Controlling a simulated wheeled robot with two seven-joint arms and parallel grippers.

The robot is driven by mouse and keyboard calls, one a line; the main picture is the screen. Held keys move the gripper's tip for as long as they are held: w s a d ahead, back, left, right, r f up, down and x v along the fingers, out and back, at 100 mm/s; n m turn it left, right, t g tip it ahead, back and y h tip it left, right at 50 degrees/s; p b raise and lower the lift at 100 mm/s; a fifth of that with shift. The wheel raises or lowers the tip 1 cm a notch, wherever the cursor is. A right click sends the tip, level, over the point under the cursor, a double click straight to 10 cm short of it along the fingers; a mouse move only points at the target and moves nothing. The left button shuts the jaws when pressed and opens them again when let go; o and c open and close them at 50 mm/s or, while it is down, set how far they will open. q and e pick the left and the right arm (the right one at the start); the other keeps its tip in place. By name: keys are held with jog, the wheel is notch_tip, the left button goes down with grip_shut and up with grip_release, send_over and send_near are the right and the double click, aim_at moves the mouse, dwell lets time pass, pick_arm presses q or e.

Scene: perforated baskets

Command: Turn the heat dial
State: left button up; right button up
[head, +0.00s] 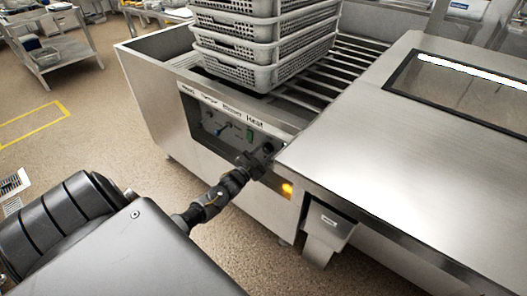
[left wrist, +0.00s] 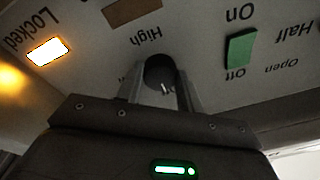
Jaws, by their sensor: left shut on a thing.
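The heat dial (head: 268,147) is a dark round knob at the right end of the control panel (head: 232,126), below the "Heat" label. In the left wrist view the dial (left wrist: 159,70) has a small white mark low on its face and sits between my two fingers. My left gripper (head: 257,160) is shut on the dial, one finger on each side; it also shows in the left wrist view (left wrist: 159,88). The fingers hide the sides of the dial. "High" is printed near it, upside down. My right gripper is not in view.
A green switch (left wrist: 239,49) and a lit "Locked" lamp (left wrist: 48,51) flank the dial. Stacked grey perforated baskets (head: 262,45) stand on the rollers above the panel. A steel counter (head: 400,160) and a small grey box (head: 331,221) are to the right.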

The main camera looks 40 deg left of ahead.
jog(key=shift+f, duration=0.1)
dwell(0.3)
pick_arm(q)
jog(key=o, duration=0.8)
jog(key=shift+f, duration=0.1)
jog(key=shift+c, duration=0.2)
jog(key=shift+o, duration=1.1)
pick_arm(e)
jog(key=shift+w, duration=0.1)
pick_arm(q)
jog(key=s+f, duration=0.1)
jog(key=s, duration=0.9)
jog(key=shift+s+d+p, duration=0.15)
jog(key=shift+s+p, duration=0.2)
jog(key=shift+s, duration=0.05)
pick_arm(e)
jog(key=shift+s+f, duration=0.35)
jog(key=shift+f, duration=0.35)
